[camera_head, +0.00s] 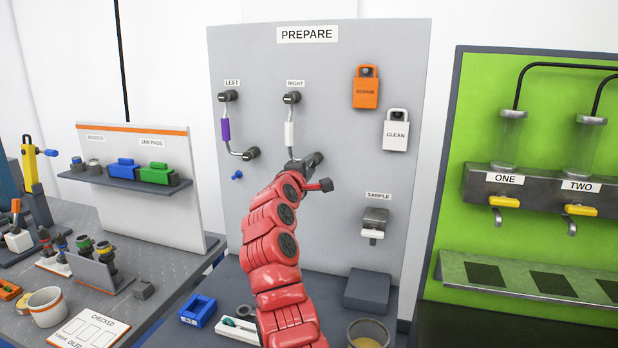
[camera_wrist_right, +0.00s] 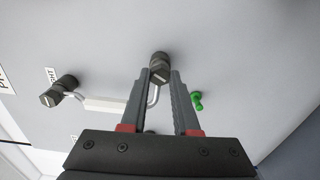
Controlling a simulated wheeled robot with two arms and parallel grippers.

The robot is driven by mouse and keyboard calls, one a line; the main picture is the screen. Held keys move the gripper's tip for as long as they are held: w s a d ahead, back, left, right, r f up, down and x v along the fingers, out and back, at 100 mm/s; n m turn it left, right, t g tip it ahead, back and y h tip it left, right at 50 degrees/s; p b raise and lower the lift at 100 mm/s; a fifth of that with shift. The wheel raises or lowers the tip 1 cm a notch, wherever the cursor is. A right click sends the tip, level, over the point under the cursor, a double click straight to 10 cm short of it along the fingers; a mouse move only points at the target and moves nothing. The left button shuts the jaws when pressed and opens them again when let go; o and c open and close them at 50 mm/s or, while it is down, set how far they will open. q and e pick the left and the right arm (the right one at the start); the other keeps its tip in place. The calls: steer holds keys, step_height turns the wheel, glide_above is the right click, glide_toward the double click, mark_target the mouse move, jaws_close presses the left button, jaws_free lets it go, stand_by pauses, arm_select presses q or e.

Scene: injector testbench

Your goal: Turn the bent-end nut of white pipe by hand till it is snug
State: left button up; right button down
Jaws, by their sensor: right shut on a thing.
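The white pipe (camera_head: 289,135) is mounted on the grey PREPARE panel under the RIGHT label. Its upper nut (camera_head: 291,97) is dark. Its dark bent-end nut (camera_head: 316,158) sits lower right, partly hidden by my right gripper (camera_head: 306,164). In the right wrist view the bent-end nut (camera_wrist_right: 160,66) is between the two fingertips of my right gripper (camera_wrist_right: 160,76), which is shut on it. The white pipe (camera_wrist_right: 104,104) runs left from there to the other nut (camera_wrist_right: 61,91). How snug the nut is cannot be seen. My left gripper is not in view.
A purple pipe (camera_head: 225,129) hangs under LEFT. A green knob (camera_wrist_right: 196,101) is right of my fingers in the wrist view. Orange (camera_head: 365,92) and white CLEAN (camera_head: 396,134) tags and a SAMPLE fixture (camera_head: 374,225) are on the panel's right. A blue tray (camera_head: 198,311) lies below.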

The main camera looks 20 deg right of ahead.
steer(key=m+b, duration=0.1)
steer(key=m, duration=0.1)
steer(key=m+b, duration=0.1)
steer(key=shift+f+m, duration=0.2)
steer(key=shift+m, duration=0.2)
steer(key=m+b, duration=0.2)
steer(key=shift+m, duration=0.4)
steer(key=m, duration=0.2)
steer(key=shift+m+b, duration=0.3)
steer(key=shift+b, duration=0.05)
steer(key=shift+r+m+b, duration=0.15)
steer(key=shift+m+b, duration=0.15)
steer(key=shift+m, duration=1.4)
steer(key=c, duration=0.6)
jaws_free()
steer(key=shift+c, duration=0.2)
steer(key=shift+s+a, duration=0.1)
